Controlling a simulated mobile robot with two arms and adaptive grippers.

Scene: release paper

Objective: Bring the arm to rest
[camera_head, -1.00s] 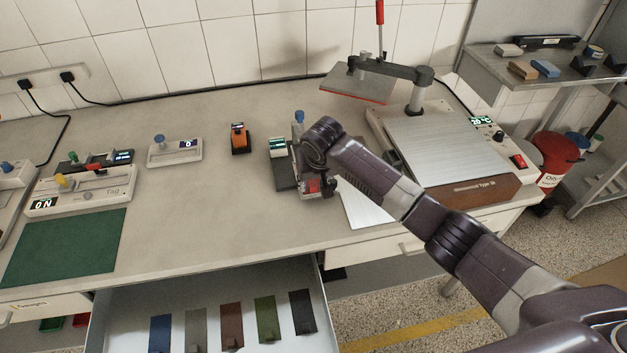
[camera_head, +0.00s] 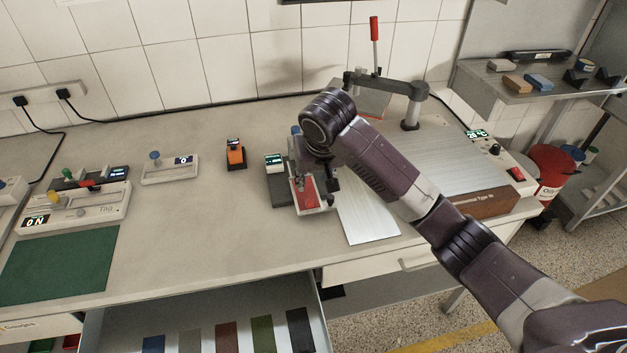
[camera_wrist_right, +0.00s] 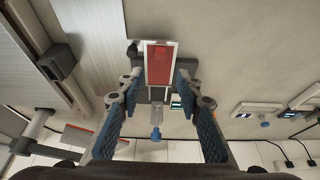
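My right arm reaches in from the lower right in the head view. Its gripper (camera_head: 318,180) is over a small device with a red plate (camera_head: 305,194), and the wrist hides part of that device. In the right wrist view, the two fingers of the gripper (camera_wrist_right: 160,85) are spread apart with nothing gripped between them. The red plate (camera_wrist_right: 160,65) shows between and beyond the fingertips, and a blue knob (camera_wrist_right: 156,134) shows between the fingers. I cannot tell the exact height of the gripper above the device. My left gripper is in neither view.
A heat press with a grey bed (camera_head: 450,150) and a red-handled lever (camera_head: 374,30) stands to the right. A metal sheet (camera_head: 368,218) lies beside the device. Below is an open drawer (camera_head: 318,295) with several coloured strips. A green mat (camera_head: 60,265) lies at left.

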